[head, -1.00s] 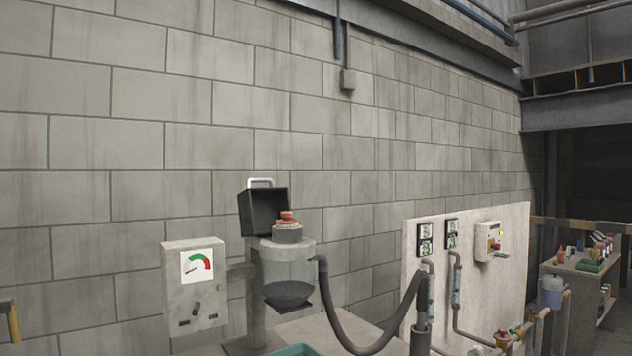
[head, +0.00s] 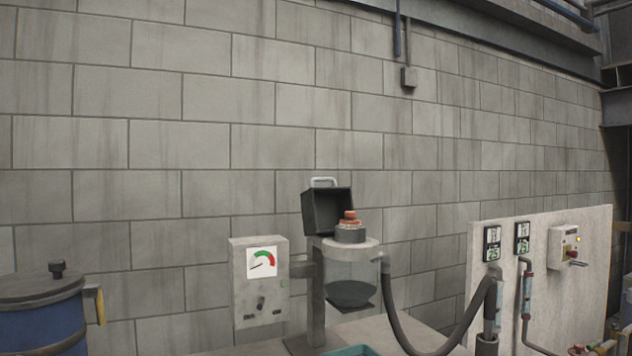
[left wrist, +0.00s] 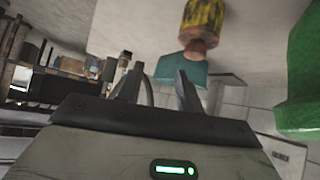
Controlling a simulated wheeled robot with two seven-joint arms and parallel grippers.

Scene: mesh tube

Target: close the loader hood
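The loader (head: 347,285) stands in the head view, right of centre and low, with a clear body holding dark material at its bottom. Its hood (head: 327,212) is a dark grey box with a pale handle (head: 323,182); it is tipped up and back, so the loader is open. A grey cap with an orange-red top (head: 350,230) shows below the hood. My left gripper (left wrist: 157,83) shows only in the left wrist view, its two dark fingers apart with nothing visibly held. The hood is not recognisable there. My right gripper is in neither view.
A gauge box (head: 259,280) stands left of the loader, and a dark hose (head: 420,335) curves away at its right. A blue drum (head: 40,325) is at far left. A pale panel (head: 585,265) stands at right. The left wrist view shows a green object (left wrist: 302,70) nearby.

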